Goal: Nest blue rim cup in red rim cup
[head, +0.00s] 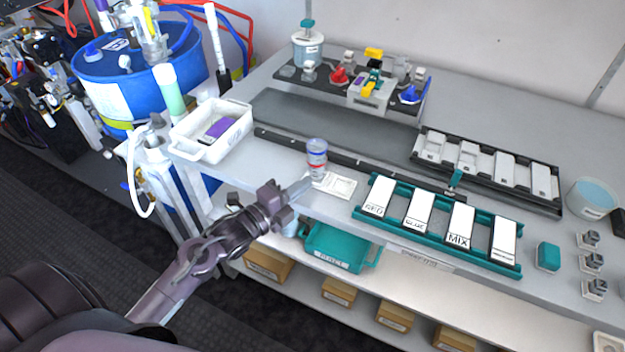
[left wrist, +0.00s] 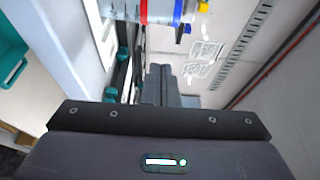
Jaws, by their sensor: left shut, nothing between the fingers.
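My right gripper is out of view.
A white bin (head: 213,131) stands at the left. A teal rack (head: 438,225) with white labelled blocks lies right of the cups. A black rail (head: 335,158) runs behind them. A teal tray (head: 337,246) hangs below the bench edge.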

